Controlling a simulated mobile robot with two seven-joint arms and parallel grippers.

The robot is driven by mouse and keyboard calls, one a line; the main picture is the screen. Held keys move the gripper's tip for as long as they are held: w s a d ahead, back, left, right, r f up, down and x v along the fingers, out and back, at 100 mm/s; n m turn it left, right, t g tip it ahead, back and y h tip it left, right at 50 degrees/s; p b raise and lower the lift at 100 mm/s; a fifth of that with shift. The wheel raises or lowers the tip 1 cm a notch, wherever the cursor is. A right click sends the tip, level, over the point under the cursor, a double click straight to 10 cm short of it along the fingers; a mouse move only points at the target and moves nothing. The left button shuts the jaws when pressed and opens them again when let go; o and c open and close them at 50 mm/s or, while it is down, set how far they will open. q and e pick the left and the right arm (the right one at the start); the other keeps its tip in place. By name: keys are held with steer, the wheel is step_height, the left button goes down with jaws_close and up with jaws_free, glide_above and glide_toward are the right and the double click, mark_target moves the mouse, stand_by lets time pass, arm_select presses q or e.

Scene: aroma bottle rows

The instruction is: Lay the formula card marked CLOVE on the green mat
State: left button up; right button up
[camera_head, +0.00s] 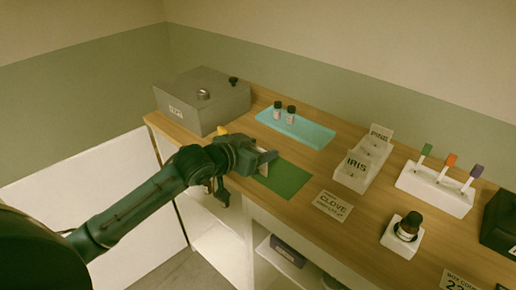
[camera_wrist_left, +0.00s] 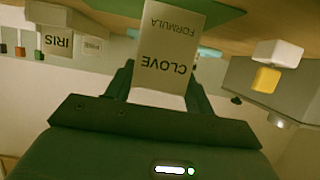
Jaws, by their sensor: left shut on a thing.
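My left gripper (camera_head: 266,160) is shut on a pale card (camera_wrist_left: 166,45), which reads FORMULA and CLOVE upside down in the left wrist view. The fingers (camera_wrist_left: 160,88) hold its lower end. In the head view the card is mostly hidden by the gripper, at the left part of the green mat (camera_head: 291,181). The mat also shows behind the card in the left wrist view (camera_wrist_left: 225,18). I cannot tell whether the card touches it. Another flat card reading CLOVE (camera_head: 333,206) lies on the bench right of the mat. My right gripper is not in view.
A card rack (camera_head: 351,181) with IRIS and PINE cards stands right of the mat. A blue tray (camera_head: 310,134) with two small bottles lies behind. A grey box (camera_head: 205,103) stands at back left. A bottle (camera_head: 409,226) sits in a white holder at right.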

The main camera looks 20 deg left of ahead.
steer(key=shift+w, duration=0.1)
arm_select(q)
steer(key=o, duration=0.9)
steer(key=shift+f, duration=0.1)
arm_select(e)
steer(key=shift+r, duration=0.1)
arm_select(q)
steer(key=shift+s+r, duration=0.15)
steer(key=shift+r, duration=0.05)
steer(key=b+v, duration=0.1)
steer(key=v, duration=1)
steer(key=s+d+f, duration=0.3)
steer(key=s+f, duration=0.1)
steer(key=f, duration=0.5)
steer(key=s+d+f+g+y, duration=0.1)
steer(key=s+d+f, duration=0.2)
steer(key=f, duration=0.6)
steer(key=s+d+f+n+g, duration=0.1)
steer(key=s+d+f, duration=0.1)
steer(key=s+f, duration=0.5)
steer(key=shift+s+d+f, duration=0.1)
steer(key=shift+d+f, duration=0.1)
steer(key=shift+f, duration=0.5)
steer(key=shift+s+d+f, duration=0.1)
steer(key=shift+d+f, duration=0.1)
steer(key=shift+f, duration=0.5)
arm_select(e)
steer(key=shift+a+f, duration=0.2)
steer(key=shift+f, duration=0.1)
